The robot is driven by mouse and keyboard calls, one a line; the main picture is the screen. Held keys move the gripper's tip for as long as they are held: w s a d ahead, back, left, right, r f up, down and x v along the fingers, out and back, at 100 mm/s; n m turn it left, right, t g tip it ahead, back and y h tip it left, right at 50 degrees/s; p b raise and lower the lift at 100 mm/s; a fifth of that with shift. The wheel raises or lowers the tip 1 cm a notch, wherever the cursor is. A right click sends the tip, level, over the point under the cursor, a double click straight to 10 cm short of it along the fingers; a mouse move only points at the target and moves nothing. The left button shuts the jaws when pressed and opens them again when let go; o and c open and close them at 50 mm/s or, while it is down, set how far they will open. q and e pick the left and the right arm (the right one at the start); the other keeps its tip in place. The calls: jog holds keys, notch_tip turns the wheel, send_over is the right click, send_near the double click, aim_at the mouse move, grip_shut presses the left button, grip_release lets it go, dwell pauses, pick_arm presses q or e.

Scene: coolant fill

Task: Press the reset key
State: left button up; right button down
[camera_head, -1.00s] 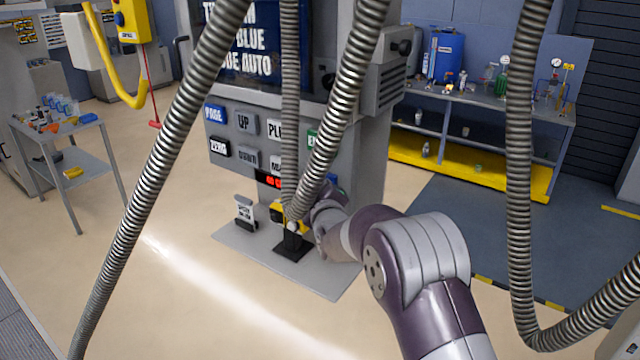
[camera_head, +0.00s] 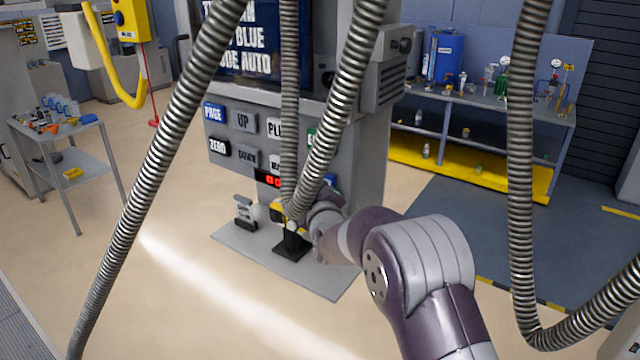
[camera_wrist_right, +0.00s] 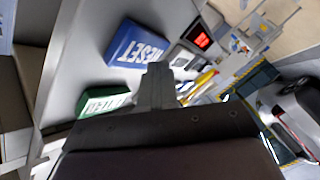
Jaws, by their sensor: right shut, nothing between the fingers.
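The reset key is a blue block with white letters reading RESET (camera_wrist_right: 138,45) in the right wrist view. In the head view only a small blue bit of it (camera_head: 330,180) shows beside my right wrist. My right gripper (camera_wrist_right: 157,72) is shut and empty. Its tips lie at the lower right edge of the reset key in the wrist view; I cannot tell whether they touch it. In the head view the fingers are mostly hidden by my wrist and a hose. My left gripper is not in view.
A green key (camera_wrist_right: 103,103) sits close beside my right fingers. The panel carries other keys, such as PAGE (camera_head: 214,113) and ZERO (camera_head: 219,147), and a red display (camera_head: 268,180). Ribbed hoses (camera_head: 345,110) cross in front. A bench (camera_head: 470,100) stands at right.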

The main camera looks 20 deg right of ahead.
jog(key=shift+s+a, duration=0.1)
jog(key=shift+a, duration=0.05)
jog(key=s+a, duration=0.1)
jog(key=a, duration=0.1)
jog(key=s+a, duration=0.1)
jog(key=s, duration=0.1)
jog(key=shift+a, duration=0.4)
dwell(0.6)
